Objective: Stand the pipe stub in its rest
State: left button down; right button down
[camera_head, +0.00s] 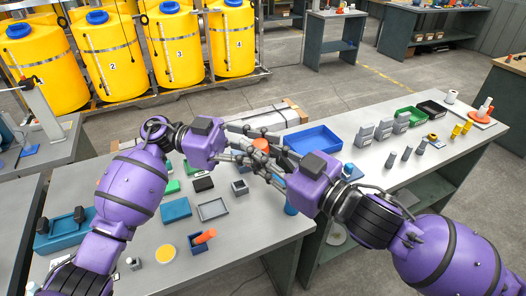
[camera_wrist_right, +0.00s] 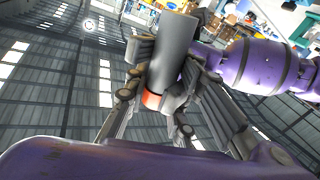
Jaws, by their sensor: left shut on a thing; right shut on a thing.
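The pipe stub, a grey cylinder (camera_wrist_right: 175,50) with an orange-red end, is between the fingers in the right wrist view. In the head view its orange end (camera_head: 261,144) shows between the two hands; fingers hide most of the rest. My left gripper (camera_head: 246,140) and right gripper (camera_head: 264,163) meet above the bench and are both shut on the stub. A small grey block with a dark square opening (camera_head: 240,187) stands on the bench below them; I cannot tell for sure that it is the rest.
A grey tray (camera_head: 212,210), a teal box (camera_head: 176,209) and a blue holder with an orange piece (camera_head: 198,243) lie nearby. A blue bin (camera_head: 313,138) stands behind the right hand. Grey bottles and small parts occupy the right bench. Yellow tanks (camera_head: 115,60) stand behind.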

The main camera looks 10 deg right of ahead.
jog(key=c, duration=1.4)
grip_release()
